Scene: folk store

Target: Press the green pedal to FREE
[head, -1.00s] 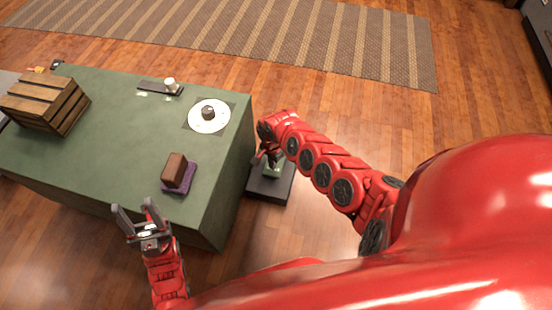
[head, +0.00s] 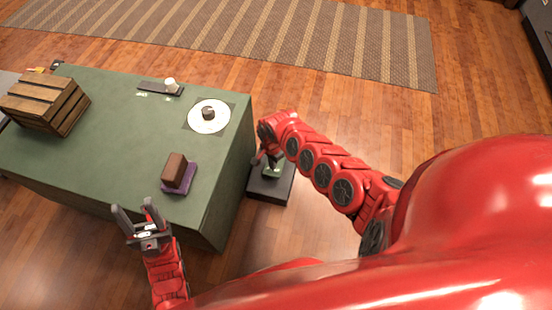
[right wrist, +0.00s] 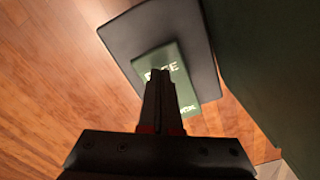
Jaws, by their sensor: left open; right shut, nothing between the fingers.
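The green pedal (right wrist: 178,62) sits on a dark base plate (right wrist: 130,40) on the floor. White lettering shows on it in the right wrist view, partly covered by my fingers. My right gripper (right wrist: 157,76) is shut and empty, with its fingertips over the pedal's face; I cannot tell if they touch it. In the head view the pedal (head: 272,171) and its base (head: 268,190) lie beside the green table, and my right arm hides part of them. My left gripper (head: 136,215) is open and empty near the table's front edge.
The green table (head: 110,130) stands left of the pedal. It holds a wooden crate (head: 52,98), a brown block (head: 174,171) on a purple pad, a white dial (head: 209,118) and a slider strip (head: 152,86). The wooden floor right of the base is clear.

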